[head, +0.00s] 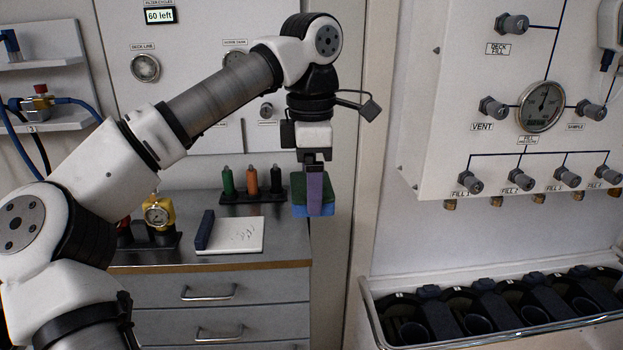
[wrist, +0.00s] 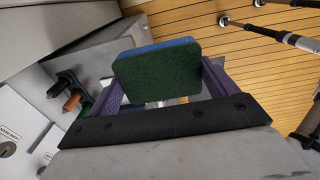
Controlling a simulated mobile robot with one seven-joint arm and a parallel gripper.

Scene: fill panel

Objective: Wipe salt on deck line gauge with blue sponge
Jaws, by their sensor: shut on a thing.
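My gripper (head: 314,200) is shut on the blue sponge (head: 299,210), which has a dark green pad on one side. It hangs in the air in front of the counter's right end. In the wrist view the sponge (wrist: 155,76) sits between the two purple fingers, its green face towards the camera and a blue edge behind. The deck line gauge (head: 145,68) is a round dial on the white back panel at upper left, well apart from the sponge. Whether salt lies on it is too small to tell.
A second gauge (head: 235,58) on the panel is partly behind my arm. A fill panel (head: 530,150) and a railed rack (head: 500,300) stand at right.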

